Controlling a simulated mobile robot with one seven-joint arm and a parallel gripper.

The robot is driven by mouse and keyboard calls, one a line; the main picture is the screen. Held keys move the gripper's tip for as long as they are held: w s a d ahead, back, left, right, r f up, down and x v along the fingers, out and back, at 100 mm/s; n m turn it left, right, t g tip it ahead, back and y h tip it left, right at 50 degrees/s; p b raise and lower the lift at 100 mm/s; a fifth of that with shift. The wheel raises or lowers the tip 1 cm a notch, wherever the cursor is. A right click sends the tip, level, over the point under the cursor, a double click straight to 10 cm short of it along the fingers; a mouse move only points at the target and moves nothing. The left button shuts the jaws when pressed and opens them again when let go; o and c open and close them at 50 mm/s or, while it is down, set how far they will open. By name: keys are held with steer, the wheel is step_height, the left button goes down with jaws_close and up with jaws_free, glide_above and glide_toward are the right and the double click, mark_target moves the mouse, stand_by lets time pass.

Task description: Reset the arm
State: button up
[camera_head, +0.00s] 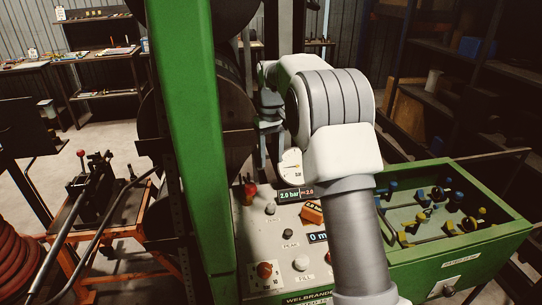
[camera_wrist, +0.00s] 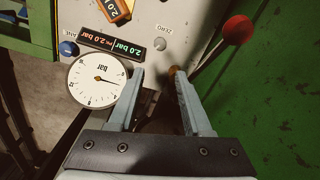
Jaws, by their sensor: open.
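My gripper (camera_wrist: 157,75) is open, with two grey fingers apart and nothing visibly held between them. In the head view my gripper (camera_head: 268,108) is up beside the green post, above the control panel, partly hidden by my own wrist. The panel (camera_head: 285,235) carries knobs, buttons and displays. A red-knobbed lever (camera_wrist: 238,28) is to the right of the fingers in the wrist view; its rod runs down toward the right fingertip, and I cannot tell if they touch. A round pressure gauge (camera_wrist: 97,80) is just left of the left finger. The pressure display (camera_wrist: 112,45) reads 2.0 bar.
The green post (camera_head: 187,130) rises close to the left of my gripper. A green bin (camera_head: 450,225) with blue and yellow fittings is at the right. Dark shelves (camera_head: 490,70) stand behind it. An orange stand (camera_head: 115,225) and coiled red hose (camera_head: 15,260) are at the left.

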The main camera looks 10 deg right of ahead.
steer(key=shift+r, duration=0.1)
steer(key=s+r+m+t, duration=0.1)
steer(key=s+r, duration=0.5)
steer(key=s, duration=0.2)
steer(key=s+r+t, duration=0.2)
steer(key=s+r, duration=0.4)
steer(key=s, duration=0.3)
steer(key=s+f+m+t, duration=0.1)
steer(key=s+f+t, duration=0.1)
steer(key=s, duration=1.7)
steer(key=shift+s+f+m+t, duration=0.3)
steer(key=shift+f+m, duration=0.1)
steer(key=shift+f, duration=0.4)
steer(key=shift+d, duration=0.2)
